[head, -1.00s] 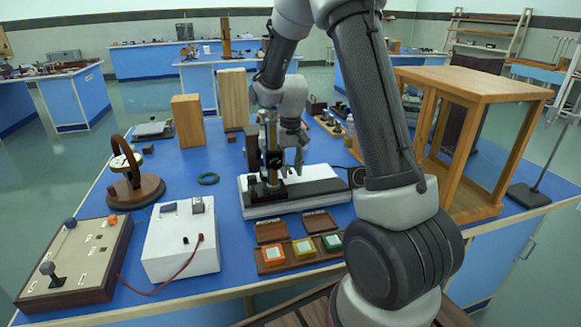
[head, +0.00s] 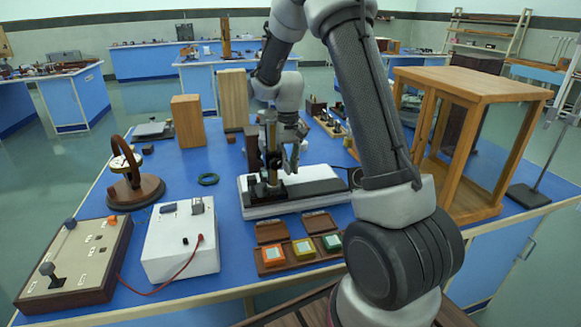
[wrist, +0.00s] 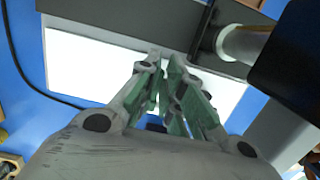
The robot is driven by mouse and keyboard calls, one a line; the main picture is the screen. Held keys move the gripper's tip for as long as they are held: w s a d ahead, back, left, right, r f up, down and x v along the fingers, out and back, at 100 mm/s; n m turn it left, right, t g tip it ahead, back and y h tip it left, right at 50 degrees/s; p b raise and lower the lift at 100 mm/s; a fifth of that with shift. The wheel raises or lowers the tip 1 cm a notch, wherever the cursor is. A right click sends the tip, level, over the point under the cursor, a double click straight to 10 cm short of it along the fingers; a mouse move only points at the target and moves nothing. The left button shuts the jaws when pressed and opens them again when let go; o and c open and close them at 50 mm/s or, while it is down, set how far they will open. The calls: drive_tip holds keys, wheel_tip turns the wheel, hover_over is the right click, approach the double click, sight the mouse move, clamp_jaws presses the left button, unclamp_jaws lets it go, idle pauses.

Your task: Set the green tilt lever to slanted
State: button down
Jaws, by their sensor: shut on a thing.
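The spectrometer-like instrument has an upright brass tube (head: 272,148) and a dark stand on a white and black base (head: 318,190), in the middle of the blue bench. My gripper (head: 291,164) is low beside the tube, on its right, above the base. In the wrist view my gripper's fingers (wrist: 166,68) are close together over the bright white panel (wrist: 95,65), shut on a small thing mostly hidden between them. The green tilt lever does not stand out from the greenish fingers, but by its place it is likely what they hold. Its angle cannot be told.
A white box (head: 182,240) and a control box with levers (head: 75,260) are at front left. A wooden frame case (head: 470,85) stands at right.

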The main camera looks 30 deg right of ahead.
drive_tip(key=g, duration=0.2)
drive_tip(key=w+r+g, duration=0.1)
drive_tip(key=shift+w+d+g+y, duration=0.15)
drive_tip(key=shift+w+g+y, duration=0.05)
drive_tip(key=shift+g+y, duration=0.2)
drive_tip(key=shift+w+d+r+g, duration=0.1)
drive_tip(key=shift+w+r+g, duration=0.15)
drive_tip(key=shift+g, duration=0.55)
drive_tip(key=shift+w+r+g, duration=0.15)
drive_tip(key=shift+w+g, duration=0.2)
drive_tip(key=shift+g, duration=0.45)
drive_tip(key=shift+y, duration=0.3)
drive_tip(key=c, duration=1.6)
unclamp_jaws()
drive_tip(key=shift+o, duration=0.2)
